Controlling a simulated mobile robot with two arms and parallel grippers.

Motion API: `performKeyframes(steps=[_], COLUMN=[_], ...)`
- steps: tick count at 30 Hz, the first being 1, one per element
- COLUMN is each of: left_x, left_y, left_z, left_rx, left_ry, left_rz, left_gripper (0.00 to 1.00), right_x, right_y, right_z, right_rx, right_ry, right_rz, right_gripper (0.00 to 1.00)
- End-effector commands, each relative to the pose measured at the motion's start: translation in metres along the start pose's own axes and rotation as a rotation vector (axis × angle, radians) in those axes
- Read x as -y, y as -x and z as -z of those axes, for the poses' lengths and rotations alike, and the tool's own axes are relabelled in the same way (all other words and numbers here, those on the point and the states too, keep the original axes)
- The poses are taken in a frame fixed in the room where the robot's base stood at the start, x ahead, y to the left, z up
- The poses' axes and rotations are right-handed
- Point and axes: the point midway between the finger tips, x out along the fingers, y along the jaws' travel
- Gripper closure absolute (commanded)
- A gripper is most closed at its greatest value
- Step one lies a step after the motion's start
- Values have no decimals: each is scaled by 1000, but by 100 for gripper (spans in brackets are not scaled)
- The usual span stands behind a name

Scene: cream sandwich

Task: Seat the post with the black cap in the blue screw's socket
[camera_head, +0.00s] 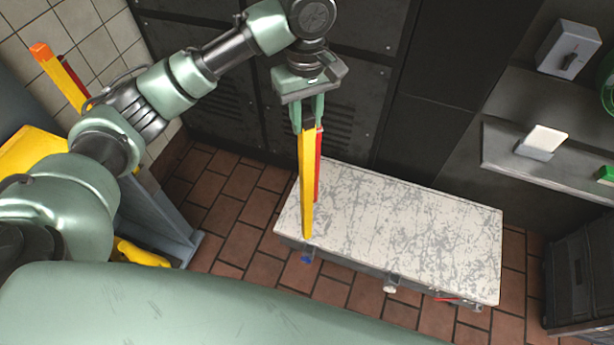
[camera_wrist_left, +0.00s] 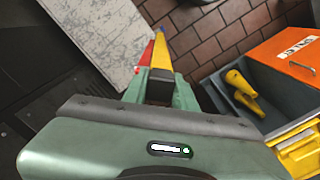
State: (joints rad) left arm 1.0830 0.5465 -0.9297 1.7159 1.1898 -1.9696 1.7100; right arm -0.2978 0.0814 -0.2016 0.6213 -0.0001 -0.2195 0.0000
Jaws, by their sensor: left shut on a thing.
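My left gripper (camera_head: 308,110) is shut on a yellow post (camera_head: 307,185) with a red strip along one side. The post hangs nearly upright, its lower end over the front left corner of the white, scratched bench top (camera_head: 400,225). A small blue screw (camera_head: 306,260) shows at the bench's front edge, just below the post's end. I cannot tell the gap between them. My right gripper is not in view.
Another yellow post with an orange cap (camera_head: 40,49) stands at the left. White (camera_head: 390,286) and red (camera_head: 448,299) fittings lie along the bench's front edge. A grey bin with yellow items (camera_wrist_left: 241,88) is beside the bench. Dark lockers stand behind. The bench top is clear.

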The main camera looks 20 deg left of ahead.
Motion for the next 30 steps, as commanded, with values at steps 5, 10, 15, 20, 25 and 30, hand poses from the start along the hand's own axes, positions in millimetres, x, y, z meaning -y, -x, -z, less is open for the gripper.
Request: performKeyframes(steps=[5,10,15,20,25,30], left_x=[1,0,-1,0,-1,-1], left_y=[-42,-77,-95,-107,-131,-141], left_z=[1,1,2,1,2,2], left_rx=[0,-2,-3,-2,-2,-3], left_ry=[1,1,-1,-1,0,-2], left_rz=[1,-2,-4,-2,-3,-4], left_gripper=[100,100,100,100,100,100], right_x=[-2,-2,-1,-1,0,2], right_y=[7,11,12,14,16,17], right_z=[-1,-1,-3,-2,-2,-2], right_rx=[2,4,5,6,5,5], right_ry=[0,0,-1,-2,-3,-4], right_rz=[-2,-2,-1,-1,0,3], right_gripper=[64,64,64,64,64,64])
